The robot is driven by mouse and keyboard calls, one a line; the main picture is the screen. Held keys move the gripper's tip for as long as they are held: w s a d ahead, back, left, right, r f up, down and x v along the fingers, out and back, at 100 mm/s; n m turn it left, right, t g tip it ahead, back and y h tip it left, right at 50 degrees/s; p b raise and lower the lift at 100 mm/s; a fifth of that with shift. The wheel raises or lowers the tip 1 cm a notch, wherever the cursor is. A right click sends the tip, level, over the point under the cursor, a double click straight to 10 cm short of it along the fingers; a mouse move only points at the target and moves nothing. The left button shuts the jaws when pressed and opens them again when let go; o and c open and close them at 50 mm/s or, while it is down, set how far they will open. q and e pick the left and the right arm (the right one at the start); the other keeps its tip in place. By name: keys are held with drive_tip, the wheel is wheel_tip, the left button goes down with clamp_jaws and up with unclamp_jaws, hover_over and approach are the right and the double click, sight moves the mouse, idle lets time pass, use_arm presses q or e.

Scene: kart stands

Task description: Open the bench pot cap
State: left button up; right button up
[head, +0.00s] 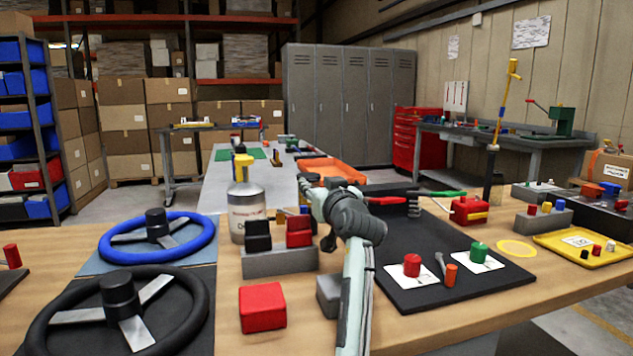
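A grey bottle-like pot (247,212) with a pale label and a yellow cap (242,168) stands upright on the wooden bench, left of centre. The cap sits on top of the pot. I cannot tell whether this is the pot the task names.
Blue (157,238) and black (118,312) steering wheels lie at left. A grey block (278,263) with black and red pieces stands before the pot. A black mat (455,270) at right holds red (411,265) and green (478,252) knobs. A red box (262,307) lies in front.

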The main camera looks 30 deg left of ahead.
use_arm(q)
drive_tip(key=shift+w+a, duration=0.25)
drive_tip(key=shift+a, duration=0.05)
clamp_jaws()
idle(0.3)
